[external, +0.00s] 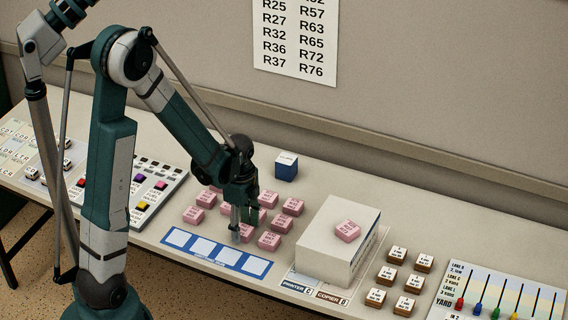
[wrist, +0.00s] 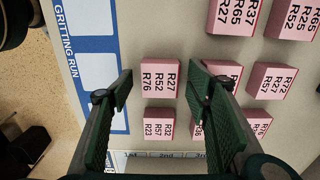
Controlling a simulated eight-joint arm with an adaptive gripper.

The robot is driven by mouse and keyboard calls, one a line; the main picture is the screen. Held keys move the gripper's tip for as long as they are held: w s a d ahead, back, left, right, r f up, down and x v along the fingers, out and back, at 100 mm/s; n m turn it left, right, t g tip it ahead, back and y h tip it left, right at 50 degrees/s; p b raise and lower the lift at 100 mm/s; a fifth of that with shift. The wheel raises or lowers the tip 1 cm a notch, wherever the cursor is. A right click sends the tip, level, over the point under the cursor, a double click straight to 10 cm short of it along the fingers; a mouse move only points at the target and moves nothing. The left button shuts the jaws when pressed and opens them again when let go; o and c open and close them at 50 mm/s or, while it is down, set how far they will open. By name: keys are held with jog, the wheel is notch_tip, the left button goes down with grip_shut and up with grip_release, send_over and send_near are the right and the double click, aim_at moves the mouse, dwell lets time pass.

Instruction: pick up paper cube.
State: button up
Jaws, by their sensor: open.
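No thing is plainly marked as the paper cube. A blue cube with a white labelled top (external: 286,168) stands at the back of the desk, behind and right of my gripper. Several pink blocks with printed codes stand in a group; one (wrist: 160,78) appears between my fingers in the wrist view. My gripper (external: 243,226) points down among the pink blocks and is open, its two fingers apart in the wrist view (wrist: 160,92). I cannot tell how high the fingertips are above the desk. The blue cube does not show in the wrist view.
A large white block (external: 325,252) with a pink block (external: 347,231) on top stands right of the group. A blue-framed strip with white squares (external: 215,252) lies in front. Brown-sided blocks (external: 388,275) and a slider panel (external: 497,292) are further right.

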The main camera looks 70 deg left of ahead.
aim_at(243, 229)
jog(key=shift+c, duration=0.3)
jog(key=c, duration=0.9)
jog(key=shift+r+p, duration=1.1)
jog(key=shift+r, duration=3.95)
